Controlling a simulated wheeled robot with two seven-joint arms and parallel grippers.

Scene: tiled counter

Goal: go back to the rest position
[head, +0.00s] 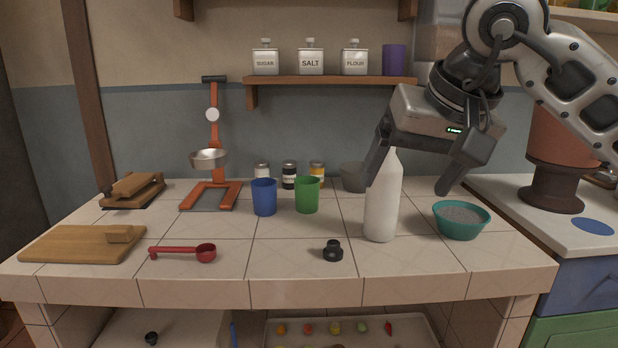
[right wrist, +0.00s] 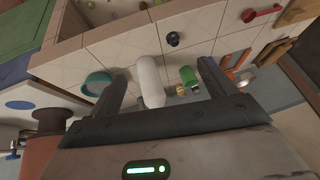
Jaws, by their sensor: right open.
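My right gripper (head: 412,172) is open, with nothing between its fingers, above the right part of the tiled counter (head: 290,252). The white bottle (head: 381,205) stands upright on the counter below it, close to the left finger in the head view. The right wrist view also shows the open right gripper (right wrist: 158,98) and the white bottle (right wrist: 150,80), which appears between the fingers but farther away. My left gripper is not in view.
A teal bowl (head: 461,222) with grey contents stands right of the bottle. A blue cup (head: 264,197), a green cup (head: 307,194), a black cap-like piece (head: 333,251), a red scoop (head: 184,252) and a cutting board (head: 75,245) are on the counter. A shelf (head: 330,80) hangs behind.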

